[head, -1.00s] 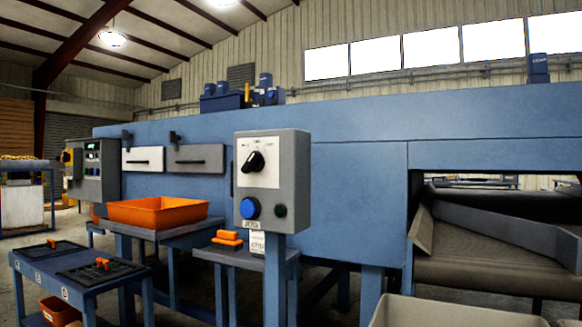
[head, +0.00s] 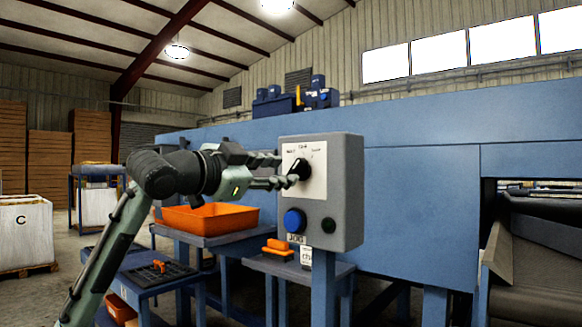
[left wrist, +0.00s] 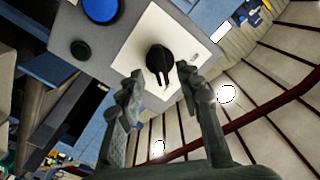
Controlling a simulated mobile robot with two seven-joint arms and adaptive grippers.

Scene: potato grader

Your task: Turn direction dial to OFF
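The direction dial (head: 300,169) is a black knob on a white label plate, on the front of a grey control box (head: 349,190). The label words are too small to read surely. My left gripper (head: 286,170) comes in from the left in front of the dial, fingers pointing at it. In the left wrist view the dial (left wrist: 159,60) lies between and just beyond the two open fingertips (left wrist: 160,77), with a gap on both sides. No contact shows. My right gripper is in neither view.
A blue JOG button (head: 294,221) and a dark button (head: 328,225) sit below the dial. An orange tray (head: 210,219) on a table and orange blocks (head: 278,247) stand below and left. The blue machine wall (head: 420,200) is behind the box.

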